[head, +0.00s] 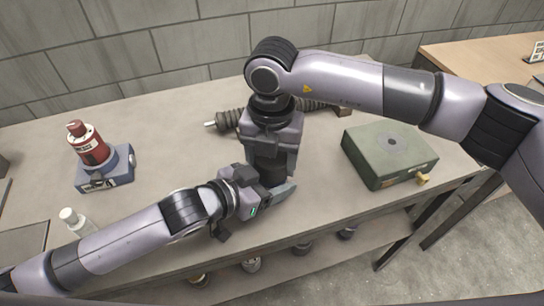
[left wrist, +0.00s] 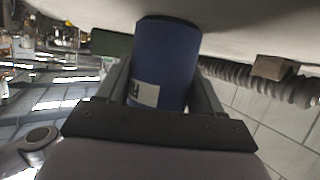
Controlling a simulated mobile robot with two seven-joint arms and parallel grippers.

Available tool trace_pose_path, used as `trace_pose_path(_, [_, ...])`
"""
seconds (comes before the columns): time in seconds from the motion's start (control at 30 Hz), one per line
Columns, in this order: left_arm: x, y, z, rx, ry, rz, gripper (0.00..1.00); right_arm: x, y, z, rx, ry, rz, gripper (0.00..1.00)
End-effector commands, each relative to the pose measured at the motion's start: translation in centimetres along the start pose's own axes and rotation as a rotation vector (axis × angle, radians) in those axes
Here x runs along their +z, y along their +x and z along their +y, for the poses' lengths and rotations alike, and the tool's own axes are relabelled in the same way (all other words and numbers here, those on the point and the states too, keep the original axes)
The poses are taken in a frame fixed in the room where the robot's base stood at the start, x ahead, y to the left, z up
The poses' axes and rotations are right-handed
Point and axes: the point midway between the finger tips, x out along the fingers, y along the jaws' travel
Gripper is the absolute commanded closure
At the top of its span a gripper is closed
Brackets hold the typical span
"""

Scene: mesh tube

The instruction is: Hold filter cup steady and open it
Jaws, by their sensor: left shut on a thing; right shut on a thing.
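The filter cup shows in the left wrist view as a blue cylinder (left wrist: 165,60) with a white label, between the two fingers of my left gripper (left wrist: 163,88). In the head view both grippers mostly hide it. My left gripper (head: 272,184) comes in low from the left and is shut around the cup's side. My right gripper (head: 270,158) points down from above, directly over the cup, and is shut on its top end. Its fingertips and the cup's upper part are hard to make out.
A ribbed dark hose (head: 228,120) lies behind the grippers on the grey table (head: 165,140). A green box (head: 375,150) with a brass fitting stands to the right. A red-topped blue device (head: 105,170) and a white bottle (head: 72,218) stand to the left.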

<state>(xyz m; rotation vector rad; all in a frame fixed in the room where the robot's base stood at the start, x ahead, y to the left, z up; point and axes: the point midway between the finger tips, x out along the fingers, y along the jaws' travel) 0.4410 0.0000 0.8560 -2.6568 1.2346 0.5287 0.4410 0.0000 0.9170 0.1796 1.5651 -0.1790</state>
Motion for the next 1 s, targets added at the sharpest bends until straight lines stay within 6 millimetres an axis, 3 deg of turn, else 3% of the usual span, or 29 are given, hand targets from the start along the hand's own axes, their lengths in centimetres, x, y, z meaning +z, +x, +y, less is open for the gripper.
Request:
trace_pose_path(0.6, [0.0, 0.0, -0.1, -0.002, 0.000, -0.001, 1.00, 0.0, -2.0, 0.0, 0.000, 0.000, 0.000, 0.71])
trace_pose_path(1.0, [0.0, 0.0, -0.1, -0.001, 0.000, -0.001, 1.00, 0.0, -2.3, 0.0, 0.000, 0.000, -0.001, 0.71])
